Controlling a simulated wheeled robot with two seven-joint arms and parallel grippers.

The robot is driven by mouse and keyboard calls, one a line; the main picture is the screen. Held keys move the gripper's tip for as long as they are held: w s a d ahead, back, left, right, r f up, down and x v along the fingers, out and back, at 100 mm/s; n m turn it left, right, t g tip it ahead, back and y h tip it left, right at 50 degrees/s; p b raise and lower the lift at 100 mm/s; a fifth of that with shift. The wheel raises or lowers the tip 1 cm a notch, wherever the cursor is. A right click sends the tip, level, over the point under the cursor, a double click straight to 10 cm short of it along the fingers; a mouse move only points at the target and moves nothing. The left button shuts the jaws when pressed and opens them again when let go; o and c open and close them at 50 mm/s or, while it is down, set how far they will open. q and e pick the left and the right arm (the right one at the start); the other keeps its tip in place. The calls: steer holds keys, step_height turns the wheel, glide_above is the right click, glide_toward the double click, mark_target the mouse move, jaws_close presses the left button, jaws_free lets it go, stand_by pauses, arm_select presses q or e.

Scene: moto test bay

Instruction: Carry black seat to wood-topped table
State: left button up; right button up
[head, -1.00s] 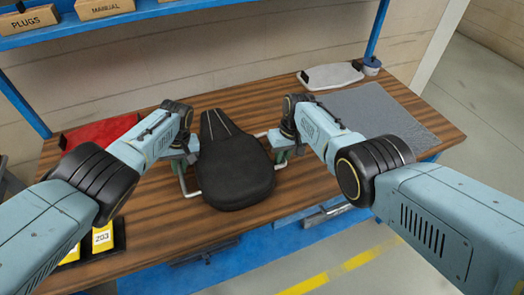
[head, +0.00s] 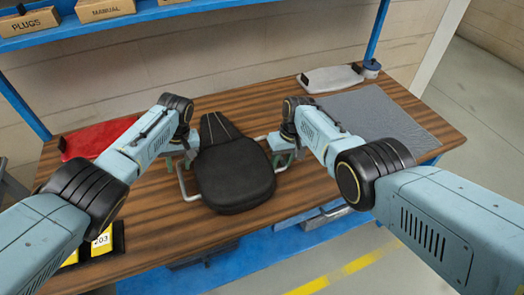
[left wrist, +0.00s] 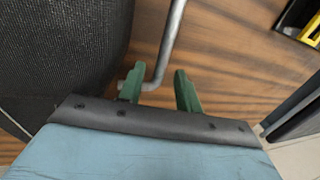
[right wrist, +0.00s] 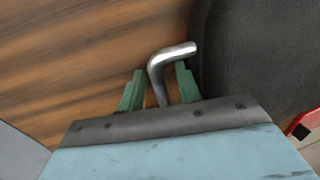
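The black seat (head: 235,172) lies on the wood-topped table (head: 150,235), its narrow end toward the wall. A bent metal handle sticks out on each side of it. My left gripper (head: 180,165) is at the seat's left side. In the left wrist view its green fingers (left wrist: 158,92) stand apart on either side of the left handle (left wrist: 168,50), nearer one finger. My right gripper (head: 283,160) is at the seat's right side. In the right wrist view its fingers (right wrist: 160,88) stand apart around the right handle (right wrist: 172,54).
A dark tray with yellow boxes (head: 102,242) is at the front left. A blue shelf (head: 150,12) hangs above.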

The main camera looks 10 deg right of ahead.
arm_select(q)
steer(key=v, duration=0.9)
arm_select(e)
step_height(320, 180, up, 12)
steer(key=d, duration=0.2)
steer(key=shift+w, duration=0.3)
steer(key=shift+d+f, duration=0.1)
steer(key=shift+f, duration=0.05)
